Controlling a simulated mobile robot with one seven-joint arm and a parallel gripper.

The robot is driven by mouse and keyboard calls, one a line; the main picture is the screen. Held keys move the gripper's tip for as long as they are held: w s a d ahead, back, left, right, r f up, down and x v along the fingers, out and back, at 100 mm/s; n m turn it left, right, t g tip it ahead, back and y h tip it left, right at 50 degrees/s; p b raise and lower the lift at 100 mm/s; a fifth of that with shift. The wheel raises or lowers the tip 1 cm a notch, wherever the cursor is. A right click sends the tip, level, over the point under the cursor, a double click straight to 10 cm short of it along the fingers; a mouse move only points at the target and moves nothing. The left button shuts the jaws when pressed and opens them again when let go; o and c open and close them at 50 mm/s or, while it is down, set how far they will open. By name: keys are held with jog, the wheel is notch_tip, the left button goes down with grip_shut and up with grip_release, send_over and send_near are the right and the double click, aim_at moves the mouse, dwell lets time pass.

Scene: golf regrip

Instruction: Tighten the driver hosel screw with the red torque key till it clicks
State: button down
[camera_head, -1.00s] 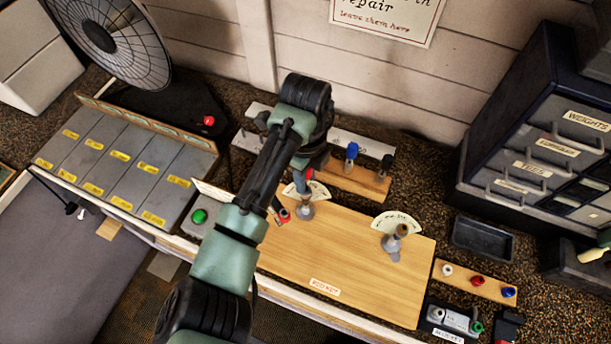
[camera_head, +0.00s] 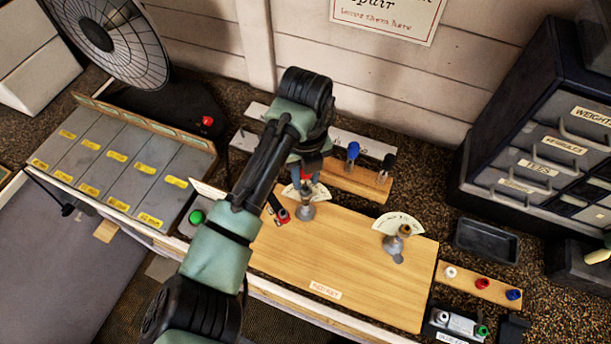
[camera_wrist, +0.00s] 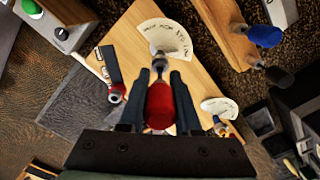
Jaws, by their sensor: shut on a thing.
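The red torque key (camera_wrist: 160,105) is between the two fingers of my gripper (camera_wrist: 161,76), which is shut on its red handle. The key also shows as a red spot under the wrist in the head view (camera_head: 307,175). Its thin tip points at a grey metal hosel post (camera_head: 306,208) with a fan-shaped paper card (camera_wrist: 166,38) behind it. The tip appears at the top of the post; I cannot tell how far it is seated. The screw itself is hidden. A second post (camera_head: 396,246) with a brown top and its own card (camera_head: 398,224) stands to the right.
Both posts stand on a wooden board (camera_head: 340,262). A black-and-red item (camera_head: 277,207) lies just left of the nearer post. A wooden rack with blue (camera_head: 352,151) and black handles stands close behind. A green button (camera_head: 196,217) is at left; a black tray (camera_head: 486,241) is at right.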

jog(key=c, duration=0.8)
grip_release()
jog(key=shift+o, duration=0.2)
